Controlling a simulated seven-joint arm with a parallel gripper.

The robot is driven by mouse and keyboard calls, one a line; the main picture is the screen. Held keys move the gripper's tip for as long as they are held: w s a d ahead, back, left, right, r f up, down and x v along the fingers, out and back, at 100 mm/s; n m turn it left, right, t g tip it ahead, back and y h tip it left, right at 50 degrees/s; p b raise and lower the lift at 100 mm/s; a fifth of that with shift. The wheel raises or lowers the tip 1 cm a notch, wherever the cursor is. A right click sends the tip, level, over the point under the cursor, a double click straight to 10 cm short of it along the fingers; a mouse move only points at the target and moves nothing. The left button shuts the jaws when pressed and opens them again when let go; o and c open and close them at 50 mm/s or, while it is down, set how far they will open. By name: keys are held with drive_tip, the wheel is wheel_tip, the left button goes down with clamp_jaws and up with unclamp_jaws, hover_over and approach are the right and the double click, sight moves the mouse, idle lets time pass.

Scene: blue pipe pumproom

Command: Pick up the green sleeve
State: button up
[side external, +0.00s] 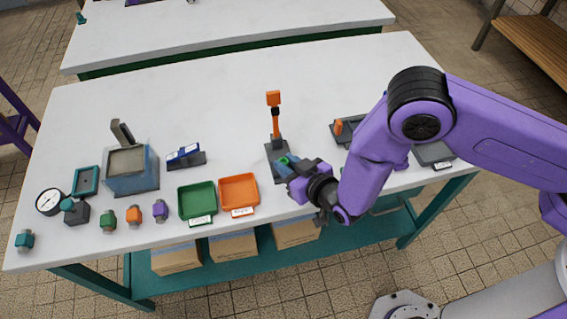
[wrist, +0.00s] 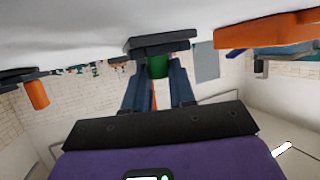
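The green sleeve (wrist: 158,67) is a short green cylinder between my fingertips in the wrist view. In the side view only a small green part (side external: 283,161) shows beside the fingers, at the dark base of an orange-topped post stand (side external: 274,99). My gripper (side external: 286,166) reaches in low from the right. In the wrist view its two blue-grey fingers (wrist: 158,80) sit close on either side of the sleeve and look shut on it. The sleeve's far end meets a dark block (wrist: 160,45); whether it rests there is unclear.
An orange tray (side external: 239,192) and a green tray (side external: 198,201) stand left of my gripper. A dark fixture with an orange cylinder (side external: 338,128) is to the right. A blue-grey box (side external: 132,170), a gauge (side external: 49,201) and several small coloured parts are at left. The back of the table is clear.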

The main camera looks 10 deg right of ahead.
clamp_jaws()
drive_tip(key=shift+r, duration=0.1)
drive_tip(key=shift+r, duration=0.45)
wheel_tip(320, 180, up, 2)
drive_tip(key=shift+r, duration=0.15)
drive_tip(key=s+d+r, duration=0.9)
drive_tip(key=s, duration=0.1)
drive_tip(key=shift+d+r, duration=0.3)
drive_tip(key=shift+d, duration=0.1)
